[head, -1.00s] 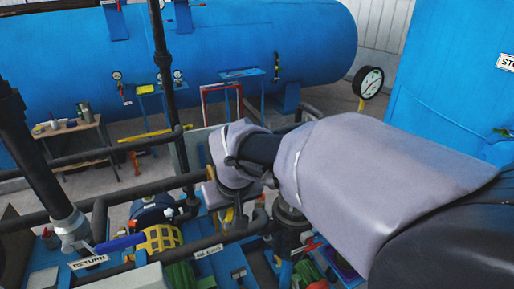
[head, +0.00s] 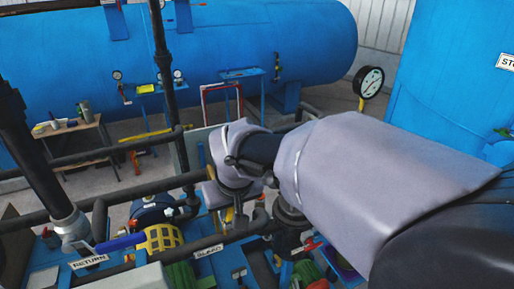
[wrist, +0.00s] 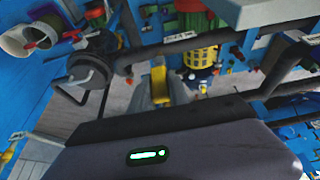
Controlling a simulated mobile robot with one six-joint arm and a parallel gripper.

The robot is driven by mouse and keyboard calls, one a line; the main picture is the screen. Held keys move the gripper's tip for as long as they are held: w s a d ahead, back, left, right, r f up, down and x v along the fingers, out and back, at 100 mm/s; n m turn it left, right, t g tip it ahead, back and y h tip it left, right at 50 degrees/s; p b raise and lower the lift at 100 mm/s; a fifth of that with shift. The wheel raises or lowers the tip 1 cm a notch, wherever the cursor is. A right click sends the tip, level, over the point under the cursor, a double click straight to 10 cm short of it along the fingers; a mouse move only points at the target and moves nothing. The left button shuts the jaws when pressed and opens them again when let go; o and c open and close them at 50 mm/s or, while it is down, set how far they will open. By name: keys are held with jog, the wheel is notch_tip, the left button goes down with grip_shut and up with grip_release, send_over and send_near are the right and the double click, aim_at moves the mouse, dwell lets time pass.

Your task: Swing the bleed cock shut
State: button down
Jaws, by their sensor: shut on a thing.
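The bleed cock's yellow lever (wrist: 159,74) shows in the wrist view between the grey fingers of my gripper (wrist: 158,88). The fingers are shut on it. In the head view my gripper (head: 232,210) is at the lower middle, under my grey wrist, just above and beyond the BLEED label (head: 208,251). Only a small yellow piece shows there. The cock's body is mostly hidden by my gripper and wrist, so I cannot tell the lever's exact angle.
Black pipes (head: 150,195) cross around my gripper. A blue-handled valve (head: 120,242) stands by the RETURN label (head: 88,262) at left. A yellow guard (head: 160,239) is close by. A pressure gauge (head: 369,81) stands at right, and a large blue tank (head: 230,50) fills the back.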

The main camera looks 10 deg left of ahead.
dwell(0.4)
jog(key=shift+s+a+f+n+t+h+b, duration=0.3)
jog(key=shift+s+a+t+h+b, duration=0.3)
jog(key=shift+a+h, duration=0.3)
jog(key=shift+s+a+f+n+t+h+b, duration=0.15)
jog(key=shift+s+a+f+t+h+b, duration=0.25)
jog(key=shift+a+t+h, duration=0.5)
jog(key=shift+s+a+f+n+t+h+b, duration=0.25)
jog(key=shift+s+a+t+h+b, duration=0.3)
jog(key=shift+h, duration=0.55)
jog(key=c, duration=1.2)
grip_release()
jog(key=shift+w, duration=0.1)
jog(key=shift+c, duration=0.2)
